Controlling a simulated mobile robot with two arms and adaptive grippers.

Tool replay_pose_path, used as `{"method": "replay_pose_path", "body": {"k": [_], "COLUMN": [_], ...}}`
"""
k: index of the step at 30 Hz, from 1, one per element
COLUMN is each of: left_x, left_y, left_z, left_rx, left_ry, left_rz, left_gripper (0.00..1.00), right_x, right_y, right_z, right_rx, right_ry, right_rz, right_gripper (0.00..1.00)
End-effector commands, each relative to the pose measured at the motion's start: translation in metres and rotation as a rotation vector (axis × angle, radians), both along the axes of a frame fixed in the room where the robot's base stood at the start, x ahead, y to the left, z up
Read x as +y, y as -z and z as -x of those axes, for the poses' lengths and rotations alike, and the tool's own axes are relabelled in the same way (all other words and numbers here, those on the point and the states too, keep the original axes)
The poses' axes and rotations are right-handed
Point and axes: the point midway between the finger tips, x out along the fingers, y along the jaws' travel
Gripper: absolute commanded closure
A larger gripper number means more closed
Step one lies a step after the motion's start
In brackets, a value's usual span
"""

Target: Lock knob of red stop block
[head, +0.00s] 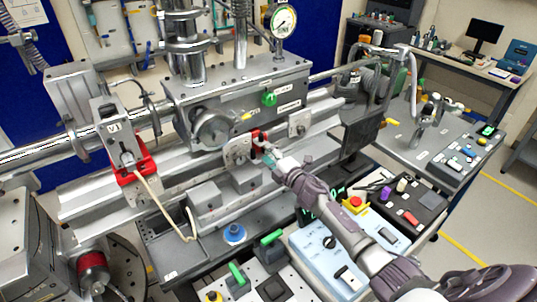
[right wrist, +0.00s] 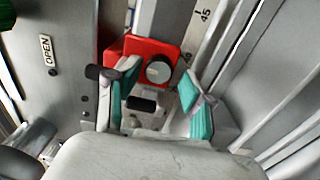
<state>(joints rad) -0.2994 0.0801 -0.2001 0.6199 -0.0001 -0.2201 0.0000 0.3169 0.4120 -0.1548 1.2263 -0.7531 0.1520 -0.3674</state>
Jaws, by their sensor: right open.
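The red stop block (head: 256,136) sits on the rail at the front of the central machine, partly behind my right gripper. In the right wrist view, the red block (right wrist: 138,48) carries a round grey knob (right wrist: 158,72). My right gripper (head: 268,157) reaches up to the block from the lower right. In the right wrist view, its open teal-padded fingers (right wrist: 160,92) stand on either side of the knob, with a gap to it. Contact with the knob cannot be seen. My left gripper is not in view.
A scale marked 45 (right wrist: 205,14) runs beside the block. A larger red bracket (head: 133,168) with a cord stands to the left. Below my right arm are a light-blue control panel (head: 308,262) and a red emergency button (head: 355,202). Metal rails and housings crowd the gripper.

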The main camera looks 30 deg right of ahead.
Motion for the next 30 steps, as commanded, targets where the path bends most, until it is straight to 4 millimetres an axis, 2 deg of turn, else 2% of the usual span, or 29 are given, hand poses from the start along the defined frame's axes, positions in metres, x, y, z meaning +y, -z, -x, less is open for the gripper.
{"method": "replay_pose_path", "body": {"k": [4, 7, 15, 21, 30], "left_x": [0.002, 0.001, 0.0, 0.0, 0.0], "left_y": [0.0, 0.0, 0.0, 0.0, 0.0], "left_z": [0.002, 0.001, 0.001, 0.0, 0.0], "left_rx": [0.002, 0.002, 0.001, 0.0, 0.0], "left_ry": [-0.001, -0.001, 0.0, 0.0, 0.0], "left_rz": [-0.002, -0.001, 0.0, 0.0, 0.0], "left_gripper": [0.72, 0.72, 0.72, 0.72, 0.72], "right_x": [-0.001, -0.002, -0.008, -0.011, -0.012], "right_y": [-0.003, -0.002, 0.0, 0.0, 0.0], "right_z": [0.002, 0.011, 0.052, 0.073, 0.079], "right_rx": [-0.005, -0.004, 0.001, 0.0, 0.001], "right_ry": [0.0, -0.001, -0.001, 0.0, 0.0], "right_rz": [0.0, 0.0, 0.002, -0.001, 0.0], "right_gripper": [0.46, 0.46, 0.46, 0.46, 0.46]}}
